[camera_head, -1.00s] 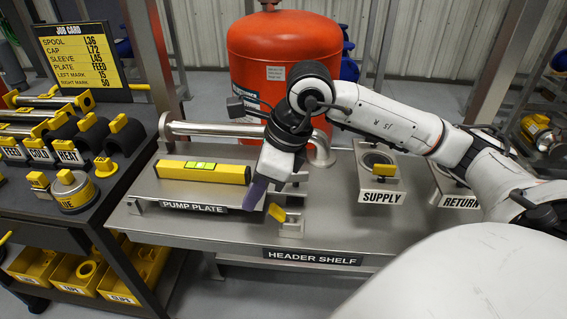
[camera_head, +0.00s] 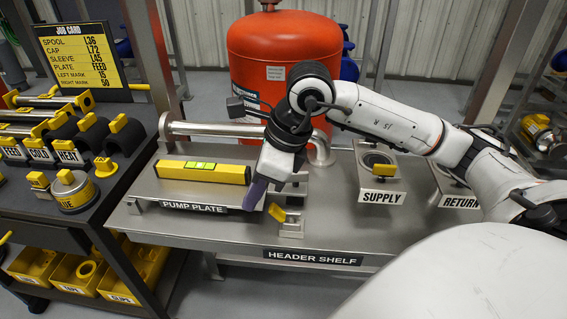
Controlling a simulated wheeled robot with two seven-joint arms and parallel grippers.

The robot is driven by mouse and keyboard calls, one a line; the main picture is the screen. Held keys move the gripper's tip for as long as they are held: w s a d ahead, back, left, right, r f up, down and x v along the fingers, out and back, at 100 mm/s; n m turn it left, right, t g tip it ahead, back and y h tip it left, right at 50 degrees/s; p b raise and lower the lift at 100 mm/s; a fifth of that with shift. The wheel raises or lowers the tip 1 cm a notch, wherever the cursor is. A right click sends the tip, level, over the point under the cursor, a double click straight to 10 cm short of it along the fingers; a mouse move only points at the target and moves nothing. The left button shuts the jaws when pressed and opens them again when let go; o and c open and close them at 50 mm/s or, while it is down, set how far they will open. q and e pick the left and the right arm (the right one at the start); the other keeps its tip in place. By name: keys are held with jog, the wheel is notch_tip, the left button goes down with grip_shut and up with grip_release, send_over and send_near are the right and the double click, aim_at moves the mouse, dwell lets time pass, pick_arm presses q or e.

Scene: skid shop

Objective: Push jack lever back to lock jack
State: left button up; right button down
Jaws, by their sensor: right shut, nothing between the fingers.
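The jack is a small metal block (camera_head: 291,228) on the shelf, at the right front corner of the pump plate. Its yellow lever (camera_head: 277,212) stands up tilted from the block. My right gripper (camera_head: 255,193) is shut and empty, pointing down just left of the lever, above the plate's right end. A small gap seems to show between the fingertips and the lever; I cannot tell for sure whether they touch. The pump plate (camera_head: 170,195) lies on the header shelf (camera_head: 345,235) with a yellow spirit level (camera_head: 203,172) on it. My left gripper is not in view.
A bent steel pipe (camera_head: 215,130) runs behind the plate, before a red tank (camera_head: 285,45). The supply flange (camera_head: 378,165) and return flange (camera_head: 455,180) stand to the right. A dark parts cart (camera_head: 120,190) is at left. The shelf's front right is clear.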

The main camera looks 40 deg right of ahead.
dwell(0.4)
jog(key=shift+s+d+f+b, duration=0.15)
jog(key=shift+s+d+b, duration=0.1)
jog(key=shift+b, duration=0.05)
jog(key=shift+s+d+b, duration=0.55)
jog(key=shift+s+b, duration=0.05)
jog(key=shift+s+d, duration=0.1)
jog(key=shift+s, duration=0.15)
